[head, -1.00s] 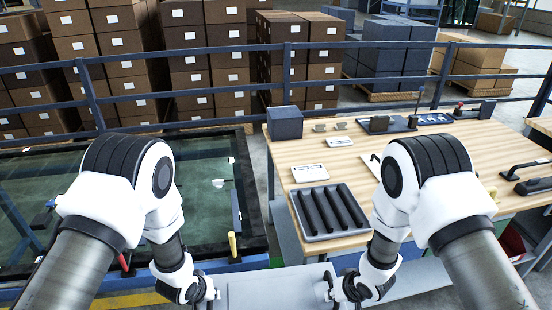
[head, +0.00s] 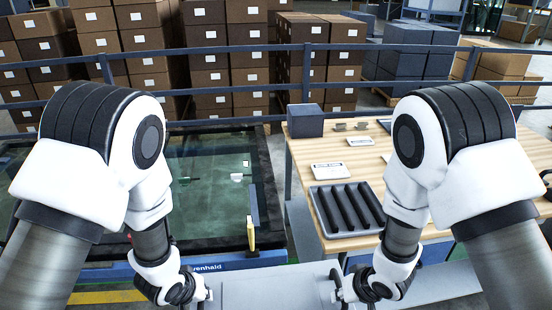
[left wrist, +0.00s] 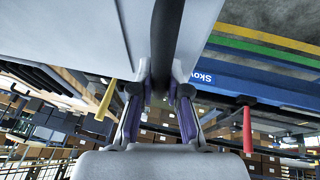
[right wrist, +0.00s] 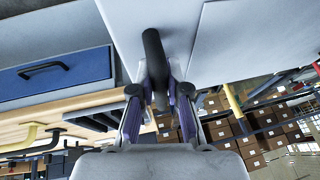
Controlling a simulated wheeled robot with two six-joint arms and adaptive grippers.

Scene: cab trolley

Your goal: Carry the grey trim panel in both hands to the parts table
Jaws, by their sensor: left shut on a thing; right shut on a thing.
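The grey trim panel (head: 268,291) is at the bottom middle of the head view, cut off by the lower edge. My left gripper (head: 208,294) is at its left side and my right gripper (head: 338,288) at its right side. In the left wrist view the fingers (left wrist: 160,95) are closed around a dark bar beside the grey panel (left wrist: 70,35). In the right wrist view the fingers (right wrist: 158,95) close around a similar dark bar beside the panel (right wrist: 250,40). The wooden parts table (head: 302,150) stands ahead to the right, beyond the panel.
A grey tray (head: 322,222) with several black bars lies on the table's near part, near a white card (head: 329,171) and a dark blue box (head: 305,121). A glass pane (head: 212,190) in a dark frame lies at left. A blue railing and stacked cartons (head: 225,75) stand behind.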

